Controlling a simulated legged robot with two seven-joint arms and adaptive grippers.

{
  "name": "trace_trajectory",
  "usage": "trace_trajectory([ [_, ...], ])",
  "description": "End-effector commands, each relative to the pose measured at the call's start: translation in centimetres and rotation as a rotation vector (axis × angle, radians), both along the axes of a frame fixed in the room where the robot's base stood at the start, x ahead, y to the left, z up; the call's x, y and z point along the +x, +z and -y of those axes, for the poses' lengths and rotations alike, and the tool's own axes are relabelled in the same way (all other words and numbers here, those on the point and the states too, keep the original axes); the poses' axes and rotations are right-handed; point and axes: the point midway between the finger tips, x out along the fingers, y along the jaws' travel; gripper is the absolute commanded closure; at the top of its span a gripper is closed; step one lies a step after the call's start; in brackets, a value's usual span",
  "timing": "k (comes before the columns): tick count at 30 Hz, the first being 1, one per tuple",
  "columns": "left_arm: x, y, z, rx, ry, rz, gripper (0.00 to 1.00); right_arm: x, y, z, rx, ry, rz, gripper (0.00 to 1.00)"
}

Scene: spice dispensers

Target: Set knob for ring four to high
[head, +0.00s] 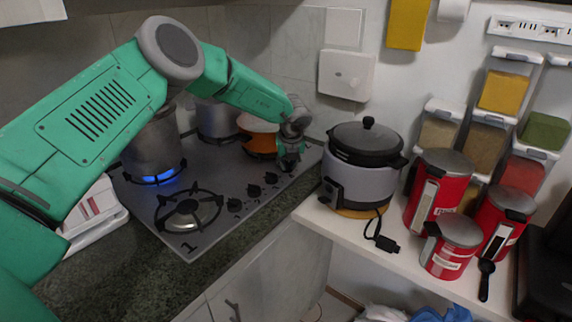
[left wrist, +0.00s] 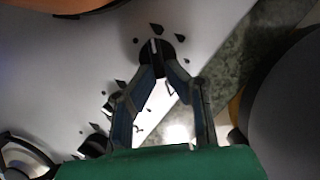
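The cooktop (head: 205,226) has a row of black knobs along its right edge. Three of them show in the head view: a near knob (head: 234,204), a middle one (head: 254,190) and a farther one (head: 271,178). My left gripper (head: 289,165) points down at the far end of this row and hides what is under it. In the left wrist view, its fingertips (left wrist: 163,68) are close together at the edge of a black knob (left wrist: 156,47) with a pale pointer line. Whether they grip it is unclear. My right gripper is out of view.
A pot (head: 151,145) stands over a lit blue flame. Another pot (head: 216,120) and an orange pot (head: 260,138) stand at the back. A rice cooker (head: 358,178) stands close to the right. Red canisters (head: 438,190) crowd the white counter.

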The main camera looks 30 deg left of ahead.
Motion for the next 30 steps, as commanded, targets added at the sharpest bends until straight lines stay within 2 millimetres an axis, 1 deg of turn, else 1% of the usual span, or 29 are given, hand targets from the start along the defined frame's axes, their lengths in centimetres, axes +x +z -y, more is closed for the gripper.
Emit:
trace_trajectory([
  [1, -0.22, -0.57, -1.29, 0.020, 0.010, -0.004, 1.00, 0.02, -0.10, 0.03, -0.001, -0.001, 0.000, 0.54],
  [8, -0.44, -0.74, -1.55, 0.019, -0.114, -0.005, 1.00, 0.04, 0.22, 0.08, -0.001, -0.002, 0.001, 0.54],
  [15, -0.39, -0.89, -1.64, 0.017, -0.124, -0.004, 1.00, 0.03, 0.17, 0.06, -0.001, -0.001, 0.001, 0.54],
  [16, -0.39, -0.89, -1.64, 0.017, -0.124, -0.004, 0.86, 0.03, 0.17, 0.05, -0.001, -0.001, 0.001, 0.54],
  [17, -0.40, -0.88, -1.62, 0.018, -0.124, -0.005, 0.75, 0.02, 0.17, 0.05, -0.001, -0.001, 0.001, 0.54],
  [18, -0.42, -0.88, -1.59, 0.019, -0.124, -0.006, 0.61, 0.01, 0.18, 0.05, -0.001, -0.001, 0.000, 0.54],
  [19, -0.43, -0.87, -1.57, 0.019, -0.123, -0.006, 0.51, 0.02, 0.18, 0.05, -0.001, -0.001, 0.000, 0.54],
  [20, -0.43, -0.85, -1.51, 0.019, -0.123, -0.006, 0.47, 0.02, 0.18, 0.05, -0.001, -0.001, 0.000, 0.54],
  [30, -0.62, -0.18, -0.82, 0.020, -0.124, -0.003, 0.47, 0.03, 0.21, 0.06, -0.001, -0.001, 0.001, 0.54],
])
